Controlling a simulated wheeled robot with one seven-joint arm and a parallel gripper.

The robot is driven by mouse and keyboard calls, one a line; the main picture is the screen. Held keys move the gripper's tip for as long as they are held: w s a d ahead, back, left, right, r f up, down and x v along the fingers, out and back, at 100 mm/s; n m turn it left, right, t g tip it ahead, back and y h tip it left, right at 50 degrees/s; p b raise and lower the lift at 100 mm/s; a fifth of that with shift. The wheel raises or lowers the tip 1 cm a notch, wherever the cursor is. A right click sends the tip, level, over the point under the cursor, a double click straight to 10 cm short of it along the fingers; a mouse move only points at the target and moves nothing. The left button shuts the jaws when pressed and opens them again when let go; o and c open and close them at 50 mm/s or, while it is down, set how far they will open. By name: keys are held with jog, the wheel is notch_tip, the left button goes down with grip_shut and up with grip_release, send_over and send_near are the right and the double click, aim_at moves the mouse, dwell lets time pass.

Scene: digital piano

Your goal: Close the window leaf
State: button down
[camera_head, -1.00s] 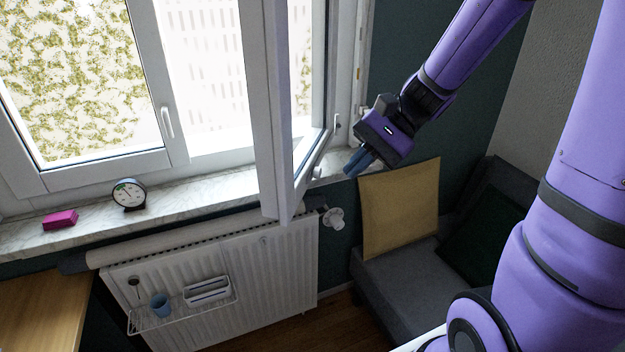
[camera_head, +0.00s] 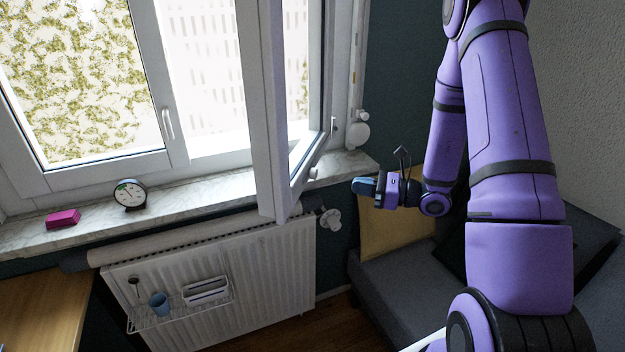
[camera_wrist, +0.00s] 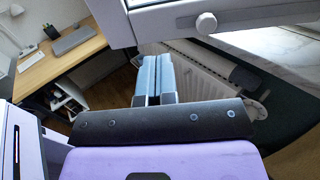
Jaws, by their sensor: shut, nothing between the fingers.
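The window leaf (camera_head: 262,110) has a white frame and stands swung open into the room, over the marble sill. Its handle (camera_head: 312,160) is on the side facing right. In the wrist view the leaf's lower frame (camera_wrist: 165,22) crosses the top, with a round white knob (camera_wrist: 206,22) on it. My gripper (camera_head: 358,187) is to the right of the leaf, a little beyond the sill's right end, and points left. Its blue fingers (camera_wrist: 154,75) are together and empty, apart from the leaf.
A clock (camera_head: 129,194) and a pink box (camera_head: 62,218) stand on the sill (camera_head: 190,196). Below are a radiator (camera_head: 270,262) and a rack with a blue cup (camera_head: 159,304). A sofa (camera_head: 385,290) with a yellow cushion (camera_head: 385,235) stands below my gripper.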

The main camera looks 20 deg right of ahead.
aim_at(299, 176)
jog(key=x, duration=1.4)
jog(key=shift+f, duration=0.1)
jog(key=shift+w, duration=0.1)
